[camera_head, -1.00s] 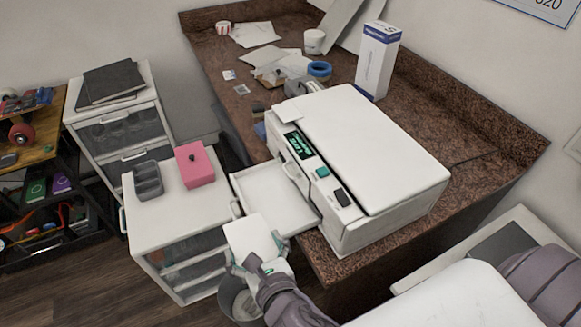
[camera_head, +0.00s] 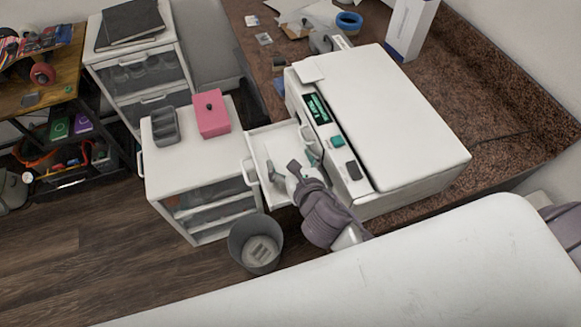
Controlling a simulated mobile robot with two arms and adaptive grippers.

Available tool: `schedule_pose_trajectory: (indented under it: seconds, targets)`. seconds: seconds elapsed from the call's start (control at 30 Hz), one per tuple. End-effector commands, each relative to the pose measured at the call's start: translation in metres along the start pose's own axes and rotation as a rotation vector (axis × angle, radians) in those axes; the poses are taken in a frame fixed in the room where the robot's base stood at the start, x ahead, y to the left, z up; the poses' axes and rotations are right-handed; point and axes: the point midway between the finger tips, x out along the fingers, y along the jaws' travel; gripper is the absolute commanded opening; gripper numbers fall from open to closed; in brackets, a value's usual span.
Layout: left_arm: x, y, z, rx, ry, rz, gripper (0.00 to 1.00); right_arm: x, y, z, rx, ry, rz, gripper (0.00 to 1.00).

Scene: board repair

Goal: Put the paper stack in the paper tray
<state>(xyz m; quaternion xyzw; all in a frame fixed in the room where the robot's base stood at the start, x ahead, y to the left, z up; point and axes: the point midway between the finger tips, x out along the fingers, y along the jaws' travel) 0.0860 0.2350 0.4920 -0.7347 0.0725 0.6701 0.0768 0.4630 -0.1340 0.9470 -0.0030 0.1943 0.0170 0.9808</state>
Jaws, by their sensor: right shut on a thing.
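The open paper tray (camera_head: 251,150) sticks out from the left side of the white printer (camera_head: 395,115). My right gripper (camera_head: 292,162) is over the tray, its fingers spread across the white paper stack (camera_head: 282,146) and shut on it. The stack blends with the white tray, so its edges are hard to make out. I cannot tell whether it touches the tray floor. The gripper and wrist hide part of the tray. My left gripper is not in view.
A white drawer cabinet (camera_head: 205,192) with a pink box (camera_head: 212,118) and a grey holder (camera_head: 165,127) stands just left of the tray. A grey bin (camera_head: 240,245) is on the floor below. The printer sits on a brown counter (camera_head: 480,95).

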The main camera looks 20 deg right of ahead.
Motion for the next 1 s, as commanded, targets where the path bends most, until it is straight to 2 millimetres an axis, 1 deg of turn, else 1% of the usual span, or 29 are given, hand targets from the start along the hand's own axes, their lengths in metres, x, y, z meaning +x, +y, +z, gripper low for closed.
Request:
schedule_pose_trajectory:
  seconds: [0.03,0.1,0.23,0.3,0.5,0.63,0.67,0.7,0.73,1.0]
  targets:
    - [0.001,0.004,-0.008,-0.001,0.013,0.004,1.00,0.003,0.000,-0.008,0.001,0.005,-0.002,0.47]
    - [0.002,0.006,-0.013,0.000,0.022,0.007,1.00,0.006,0.001,-0.019,0.003,0.007,-0.001,0.47]
    - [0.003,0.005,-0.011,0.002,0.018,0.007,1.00,0.013,0.000,-0.033,0.002,0.005,-0.001,0.47]
    - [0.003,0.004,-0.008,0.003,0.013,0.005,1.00,0.014,0.001,-0.036,0.001,0.003,0.000,0.47]
    - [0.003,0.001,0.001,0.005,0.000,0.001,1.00,0.014,0.001,-0.035,0.000,0.002,0.001,0.47]
    - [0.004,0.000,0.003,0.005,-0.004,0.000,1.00,0.015,0.001,-0.038,0.000,0.002,0.000,0.47]
    - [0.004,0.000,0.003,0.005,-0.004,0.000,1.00,0.015,0.001,-0.038,0.000,0.003,0.000,0.91]
    - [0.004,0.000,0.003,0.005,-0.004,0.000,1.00,0.014,0.001,-0.038,0.000,0.003,0.000,0.98]
    - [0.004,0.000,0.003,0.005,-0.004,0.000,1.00,0.014,0.001,-0.038,0.000,0.003,0.000,1.00]
    - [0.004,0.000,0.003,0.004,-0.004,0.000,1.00,0.014,0.001,-0.038,0.000,0.003,0.000,1.00]
